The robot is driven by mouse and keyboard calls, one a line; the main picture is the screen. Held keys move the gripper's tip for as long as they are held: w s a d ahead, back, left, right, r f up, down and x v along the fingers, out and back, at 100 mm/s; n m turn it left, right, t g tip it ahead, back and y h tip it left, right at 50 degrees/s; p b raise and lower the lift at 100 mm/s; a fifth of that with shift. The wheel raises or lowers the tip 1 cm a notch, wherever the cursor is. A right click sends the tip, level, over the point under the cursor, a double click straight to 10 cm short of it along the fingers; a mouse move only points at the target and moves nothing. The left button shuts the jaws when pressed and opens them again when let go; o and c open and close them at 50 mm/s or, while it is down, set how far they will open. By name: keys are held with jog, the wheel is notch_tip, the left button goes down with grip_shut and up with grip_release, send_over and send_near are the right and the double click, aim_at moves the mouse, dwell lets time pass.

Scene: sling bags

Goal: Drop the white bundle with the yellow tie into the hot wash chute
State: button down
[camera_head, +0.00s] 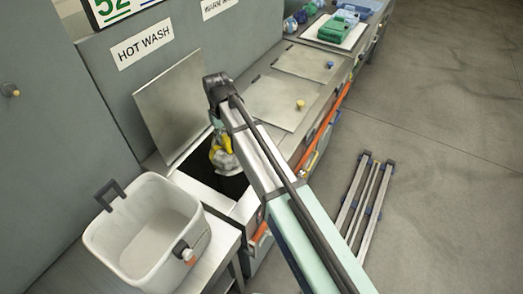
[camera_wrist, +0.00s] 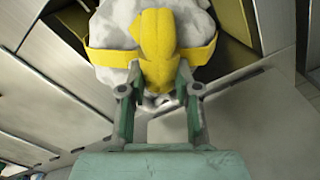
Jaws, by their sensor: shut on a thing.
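The white bundle (camera_head: 227,163) with the yellow tie (camera_head: 222,140) hangs from my gripper (camera_head: 217,127) over the dark opening of the hot wash chute (camera_head: 207,179). The chute's metal lid (camera_head: 180,105) stands raised at the back, below the HOT WASH sign (camera_head: 143,46). In the wrist view, my gripper (camera_wrist: 160,88) is shut on the yellow tie (camera_wrist: 160,40), with the white bundle (camera_wrist: 110,25) beyond the fingers. My arm hides part of the opening, and I cannot tell how far the bundle's lower end reaches into it.
An empty-looking white bin (camera_head: 109,243) stands at the front left. Two flat covers, one with a yellow knob (camera_head: 300,104) and one with a blue knob (camera_head: 330,65), lie closed farther along the counter. Green and blue items (camera_head: 339,27) lie beyond.

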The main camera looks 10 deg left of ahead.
jog(key=shift+f+b, duration=0.85)
jog(key=shift+f, duration=0.95)
jog(key=c, duration=0.7)
grip_release()
jog(key=shift+c, duration=0.2)
notch_tip(320, 180, up, 12)
jog(key=shift+r, duration=0.1)
